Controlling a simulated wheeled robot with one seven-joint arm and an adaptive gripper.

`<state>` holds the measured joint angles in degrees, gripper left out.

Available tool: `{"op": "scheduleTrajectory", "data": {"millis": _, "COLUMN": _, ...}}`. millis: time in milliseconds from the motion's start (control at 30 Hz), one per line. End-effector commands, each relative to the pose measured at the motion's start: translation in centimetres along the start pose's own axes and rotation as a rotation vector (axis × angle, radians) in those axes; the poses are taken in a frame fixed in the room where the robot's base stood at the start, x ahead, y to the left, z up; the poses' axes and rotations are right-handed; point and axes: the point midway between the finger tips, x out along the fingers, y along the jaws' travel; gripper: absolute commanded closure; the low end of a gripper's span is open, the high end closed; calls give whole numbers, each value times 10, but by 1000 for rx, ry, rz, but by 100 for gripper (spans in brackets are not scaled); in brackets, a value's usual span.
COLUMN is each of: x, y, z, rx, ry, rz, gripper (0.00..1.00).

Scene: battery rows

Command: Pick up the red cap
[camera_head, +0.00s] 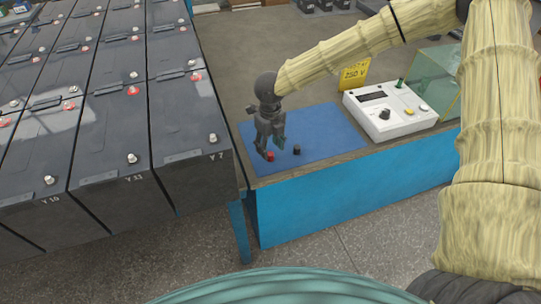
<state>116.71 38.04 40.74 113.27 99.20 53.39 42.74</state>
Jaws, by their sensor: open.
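The red cap (270,157) is small and sits on the blue mat (335,147) near the mat's front left. My gripper (268,151) points down right over the red cap, with its fingers apart. The fingertips are close to the cap, and one partly covers it. I cannot tell whether they touch it. A small black cap (296,150) lies on the mat just to the right of my gripper.
Rows of dark batteries (190,143) with terminals stand close on the left. A white tester box (391,110) with knobs stands right of the mat, with a yellow sign (354,75) behind it. A clear greenish panel (434,75) stands at the right.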

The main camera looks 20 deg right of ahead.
Motion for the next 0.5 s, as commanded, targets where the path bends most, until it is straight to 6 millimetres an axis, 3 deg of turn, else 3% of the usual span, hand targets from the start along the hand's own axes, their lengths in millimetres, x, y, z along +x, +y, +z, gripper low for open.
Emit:
{"op": "scheduleTrajectory", "data": {"millis": 300, "x": 37, "y": -2, "z": -1, "rx": 2, "ry": 4, "rz": 0, "gripper": 51}}
{"op": "scheduleTrajectory", "data": {"millis": 500, "x": 43, "y": -2, "z": 0, "rx": 2, "ry": 0, "rz": -1, "gripper": 51}}
